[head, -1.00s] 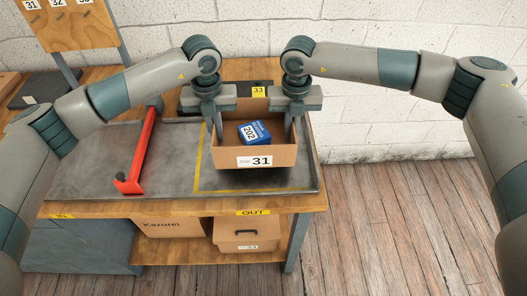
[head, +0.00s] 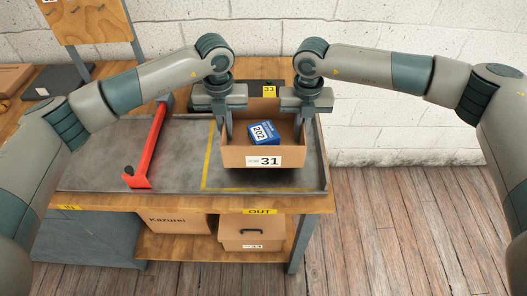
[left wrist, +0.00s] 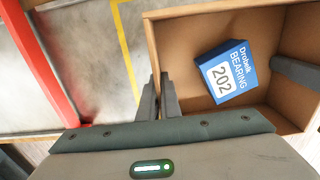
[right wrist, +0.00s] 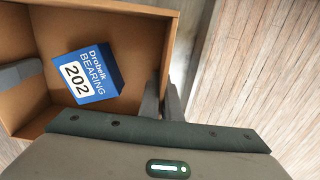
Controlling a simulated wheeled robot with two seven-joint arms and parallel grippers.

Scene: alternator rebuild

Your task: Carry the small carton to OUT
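The small carton (head: 235,157) is an open brown box with a "JOB 31" label on its front. It is upright over the yellow-outlined area at the right of the grey tray, above the OUT label (head: 259,211). I cannot tell for sure whether its bottom touches the tray. A blue bearing box (head: 262,134) marked 202 lies tilted inside. My left gripper (head: 226,128) is shut on the carton's left wall, one finger inside and one outside, as the left wrist view (left wrist: 159,98) shows. My right gripper (head: 301,130) likewise grips the right wall (right wrist: 161,100).
A red bar-like tool (head: 150,145) lies on the grey tray (head: 92,178), left of the yellow outline. A dark object with a "33" label (head: 269,91) is behind the carton. Closed cartons (head: 180,222) sit on the shelf below. Floor at right is clear.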

